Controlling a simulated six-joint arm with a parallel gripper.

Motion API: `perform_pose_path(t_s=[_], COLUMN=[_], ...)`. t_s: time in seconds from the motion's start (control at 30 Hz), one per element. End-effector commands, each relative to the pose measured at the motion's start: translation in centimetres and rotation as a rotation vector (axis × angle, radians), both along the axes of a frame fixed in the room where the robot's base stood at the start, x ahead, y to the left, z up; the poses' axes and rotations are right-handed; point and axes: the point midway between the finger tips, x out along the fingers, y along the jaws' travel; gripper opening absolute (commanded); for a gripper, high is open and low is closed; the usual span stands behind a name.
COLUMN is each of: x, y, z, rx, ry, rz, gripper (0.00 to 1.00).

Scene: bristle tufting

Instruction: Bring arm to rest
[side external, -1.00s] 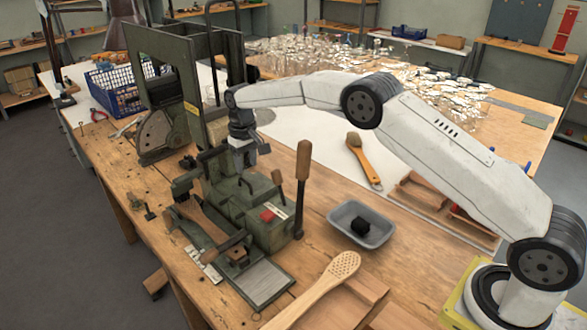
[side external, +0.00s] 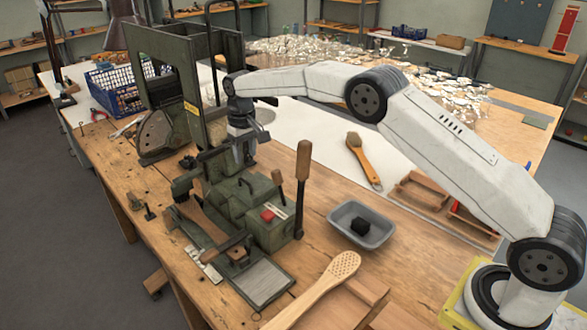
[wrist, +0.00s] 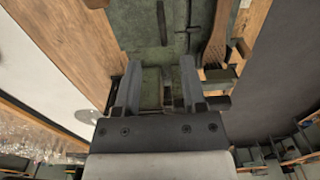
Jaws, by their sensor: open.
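My gripper (side external: 246,160) hangs from the end of my white arm, pointing down just above the back part of the green tufting machine (side external: 268,225). In the wrist view my gripper (wrist: 158,85) shows two separate fingers, open, with nothing held between them. The green machine body (wrist: 155,22) lies below and beyond the fingers. A wooden brush body (side external: 205,222) rests at the front of the machine, and its wooden part also shows in the wrist view (wrist: 218,38). Whether the fingertips touch the machine cannot be told.
A grey tray (side external: 345,232) with a black block stands right of the machine. A wooden-handled brush (side external: 364,162) lies on the pale mat. A perforated wooden paddle (side external: 318,288) lies in front. A tall green frame (side external: 190,98) stands behind my gripper. An upright lever (side external: 302,180) rises beside the machine.

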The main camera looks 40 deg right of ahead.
Motion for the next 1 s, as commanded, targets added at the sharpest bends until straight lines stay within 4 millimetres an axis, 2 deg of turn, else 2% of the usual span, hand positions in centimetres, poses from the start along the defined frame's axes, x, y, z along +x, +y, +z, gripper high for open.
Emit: perform_pose_path(t_s=[0.27,0.47,0.77,1.0], x=[-1.0,-2.8,-6.7,-10.7], y=[0.2,0.5,0.8,0.9], z=[1.0,2.2,3.7,4.5], rx=[0.002,0.004,0.009,0.014], ry=[-0.03,-0.074,-0.146,-0.204], rz=[0.003,0.008,0.015,0.021], gripper=[0.53,0.53,0.53,0.53])
